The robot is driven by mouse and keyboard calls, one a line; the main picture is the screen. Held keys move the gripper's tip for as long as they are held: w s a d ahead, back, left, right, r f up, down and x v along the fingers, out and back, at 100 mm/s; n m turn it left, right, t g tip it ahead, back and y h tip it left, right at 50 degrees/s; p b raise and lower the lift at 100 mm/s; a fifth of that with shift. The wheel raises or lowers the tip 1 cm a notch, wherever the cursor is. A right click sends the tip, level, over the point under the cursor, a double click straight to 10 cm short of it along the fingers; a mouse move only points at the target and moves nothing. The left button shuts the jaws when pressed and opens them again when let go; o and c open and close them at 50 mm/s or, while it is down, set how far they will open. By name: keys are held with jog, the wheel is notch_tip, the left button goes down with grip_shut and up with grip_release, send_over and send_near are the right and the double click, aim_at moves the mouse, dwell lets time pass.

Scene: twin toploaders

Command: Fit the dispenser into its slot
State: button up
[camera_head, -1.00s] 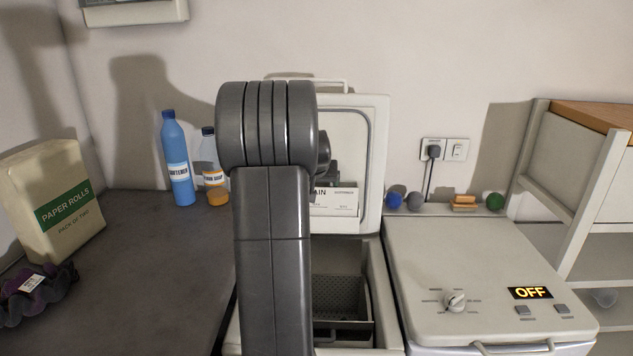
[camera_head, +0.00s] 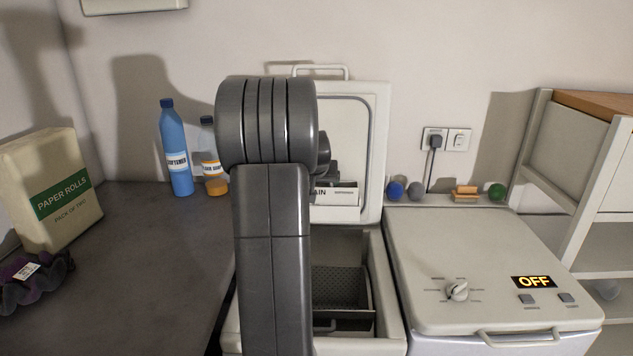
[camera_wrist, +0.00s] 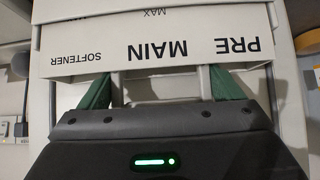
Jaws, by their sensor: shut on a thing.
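The dispenser (camera_head: 337,196) is a white box with black lettering, seen in front of the open lid (camera_head: 373,150) of the left toploader. In the wrist view the dispenser (camera_wrist: 160,55) fills the upper middle, its words PRE, MAIN and SOFTENER upside down. My gripper (camera_wrist: 163,85) has its green fingers at the dispenser's lower edge in that view, shut on it around its pale handle parts. My arm hides most of the gripper in the head view. I cannot tell the slot itself apart, nor whether the dispenser touches it.
The left toploader's open tub (camera_head: 343,285) lies below the lid. The right toploader (camera_head: 470,250) is closed, its display reading OFF. Bottles (camera_head: 176,150) and a paper rolls pack (camera_head: 48,190) stand on the dark counter (camera_head: 140,265) at left. A shelf unit (camera_head: 570,150) stands at right.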

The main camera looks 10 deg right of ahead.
jog(key=shift+f, duration=0.2)
jog(key=o, duration=1.4)
jog(key=shift+c, duration=0.2)
jog(key=v, duration=1.3)
jog(key=shift+s+r+b, duration=0.25)
jog(key=shift+s+b, duration=0.05)
jog(key=shift+b, duration=0.1)
jog(key=shift+a, duration=0.1)
jog(key=p+x, duration=0.1)
jog(key=x, duration=1.2)
jog(key=shift+w, duration=0.3)
